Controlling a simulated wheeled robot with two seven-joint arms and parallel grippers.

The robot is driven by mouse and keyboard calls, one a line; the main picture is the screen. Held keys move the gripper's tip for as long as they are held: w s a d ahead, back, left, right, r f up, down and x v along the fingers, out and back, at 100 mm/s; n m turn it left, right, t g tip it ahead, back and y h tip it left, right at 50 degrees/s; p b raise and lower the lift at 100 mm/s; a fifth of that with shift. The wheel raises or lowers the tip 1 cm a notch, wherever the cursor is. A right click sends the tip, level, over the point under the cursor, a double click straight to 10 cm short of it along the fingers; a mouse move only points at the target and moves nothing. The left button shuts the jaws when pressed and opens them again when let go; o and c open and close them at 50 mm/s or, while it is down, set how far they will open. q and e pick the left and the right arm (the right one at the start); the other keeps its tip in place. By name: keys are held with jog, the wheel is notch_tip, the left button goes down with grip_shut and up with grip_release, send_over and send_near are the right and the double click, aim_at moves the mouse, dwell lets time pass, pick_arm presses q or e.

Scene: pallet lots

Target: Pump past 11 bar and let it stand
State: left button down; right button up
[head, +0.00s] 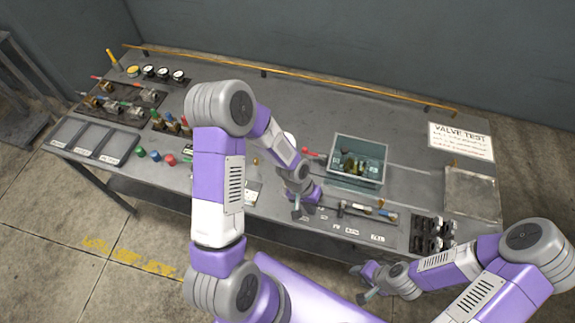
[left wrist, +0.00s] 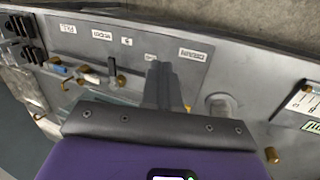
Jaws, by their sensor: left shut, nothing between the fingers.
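My left gripper (head: 300,212) is shut and empty, low over the front middle of the bench (head: 285,105). In the left wrist view its fingers (left wrist: 163,85) are together, over the label strip (left wrist: 150,60). Several round gauges (head: 163,72) stand at the bench's back left; their needles are too small to read. A yellow upright handle (head: 114,60) is beside them; I cannot tell if it is the pump's. A red-ended handle (head: 313,154) lies left of the grey bin. My right gripper (head: 365,284) is in front of the bench, its jaw state unclear.
Valves with coloured handles (head: 120,105) and empty trays (head: 90,140) fill the left side. The grey bin (head: 345,178) holds small parts. A pipe assembly (head: 368,210) and black blocks (head: 430,237) are front right. A brass rail (head: 300,78) runs along the back. Bare bench shows behind the bin.

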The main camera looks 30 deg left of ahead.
pick_arm(q)
jog(key=s+d+f+b, duration=0.1)
jog(key=s+f+b, duration=0.2)
jog(key=f, duration=0.4)
jog(key=s+d+f+b, duration=0.1)
jog(key=s+f+b, duration=0.2)
jog(key=f+b, duration=0.3)
jog(key=s+d+f+b, duration=0.2)
jog(key=s+f+b, duration=0.1)
jog(key=f, duration=0.5)
jog(key=shift+s+n+t+b, duration=0.3)
jog(key=shift+s+n+b, duration=0.1)
jog(key=shift+b, duration=0.4)
pick_arm(e)
notch_tip(320, 180, down, 14)
jog(key=shift+r, duration=0.25)
